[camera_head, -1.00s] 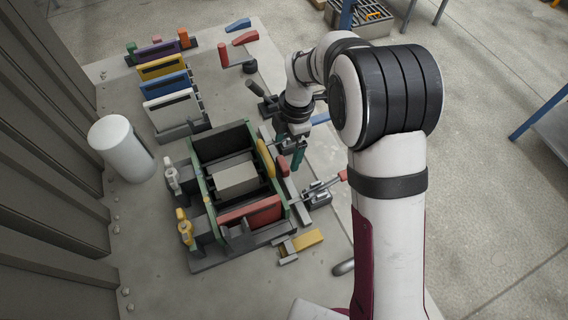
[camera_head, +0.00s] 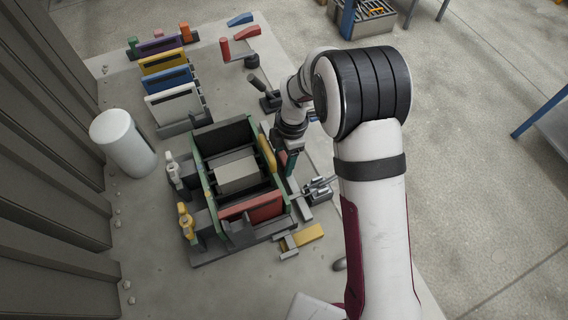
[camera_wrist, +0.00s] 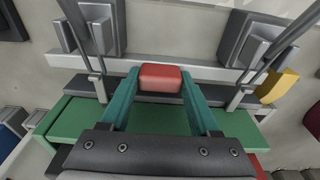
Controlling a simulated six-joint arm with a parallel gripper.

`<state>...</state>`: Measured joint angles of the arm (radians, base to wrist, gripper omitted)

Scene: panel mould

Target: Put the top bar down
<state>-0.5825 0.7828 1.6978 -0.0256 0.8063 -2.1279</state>
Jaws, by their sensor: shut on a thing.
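My gripper (camera_wrist: 160,92) has teal fingers, and they are closed on the sides of a red block-like piece (camera_wrist: 160,77) in the wrist view. What this piece is attached to below is hidden, so I cannot tell for certain that it is the top bar. In the head view my gripper (camera_head: 288,164) is beside the right wall of the green-edged mould (camera_head: 205,185), partly hidden by my arm. A dark grey bar (camera_wrist: 75,86) lies along a green strip (camera_wrist: 62,121) behind the fingers. The wrist view shows a lever clamp on the left (camera_wrist: 93,25) and another on the right (camera_wrist: 255,45).
A grey block (camera_head: 238,176) and a red panel (camera_head: 252,207) sit in the mould. A yellow clamp (camera_head: 186,222) and a white clamp (camera_head: 173,172) stand at its left. A white cylinder (camera_head: 125,145) is farther left. Coloured panels (camera_head: 172,84) stand in a rack behind.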

